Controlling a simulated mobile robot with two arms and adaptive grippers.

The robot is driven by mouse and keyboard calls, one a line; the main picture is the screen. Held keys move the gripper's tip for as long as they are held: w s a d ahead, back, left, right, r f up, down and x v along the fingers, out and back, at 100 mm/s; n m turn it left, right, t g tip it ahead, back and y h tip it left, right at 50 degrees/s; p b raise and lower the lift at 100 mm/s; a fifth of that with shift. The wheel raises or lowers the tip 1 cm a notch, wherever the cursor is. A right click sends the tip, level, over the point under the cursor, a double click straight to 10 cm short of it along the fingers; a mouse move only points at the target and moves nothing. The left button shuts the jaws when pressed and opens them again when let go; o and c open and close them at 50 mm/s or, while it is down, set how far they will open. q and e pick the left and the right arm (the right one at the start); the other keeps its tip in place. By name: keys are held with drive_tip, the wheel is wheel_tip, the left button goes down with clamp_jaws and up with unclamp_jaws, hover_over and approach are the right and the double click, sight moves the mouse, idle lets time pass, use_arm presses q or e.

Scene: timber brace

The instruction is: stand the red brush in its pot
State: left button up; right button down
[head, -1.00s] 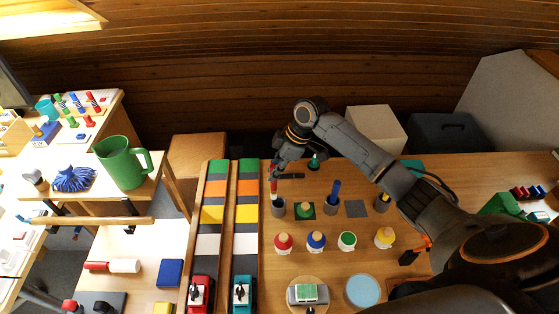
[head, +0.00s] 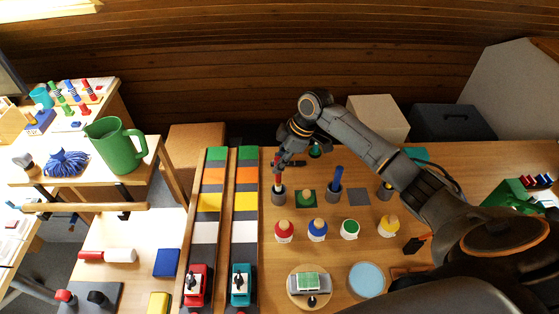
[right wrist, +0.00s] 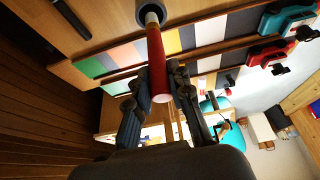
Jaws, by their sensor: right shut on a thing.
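The red brush (right wrist: 158,60) is in my right gripper (right wrist: 167,80), which is shut on its red handle. In the right wrist view its pale lower end is at the mouth of a dark grey pot (right wrist: 142,14), with the rim around it. How deep it reaches is hidden. In the head view the red brush (head: 278,179) looks nearly upright over the same pot (head: 279,197), with my right gripper (head: 280,165) just above the pot. My left gripper is not in view.
A similar pot (head: 333,197) holding a blue brush (head: 337,177) stands to the right. A green square with a knobbed piece (head: 306,197) lies between them. Red, blue, green and yellow knobbed pieces stand in front. Coloured strips (head: 245,201) lie to the left.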

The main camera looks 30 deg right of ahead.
drive_tip(key=shift+f+b, duration=1.1)
drive_tip(key=shift+f, duration=1.25)
drive_tip(key=c, duration=1.1)
unclamp_jaws()
drive_tip(key=shift+c, duration=0.2)
drive_tip(key=shift+r, duration=0.15)
wheel_tip(320, 180, up, 9)
drive_tip(key=p, duration=0.8)
drive_tip(key=shift+p, duration=0.3)
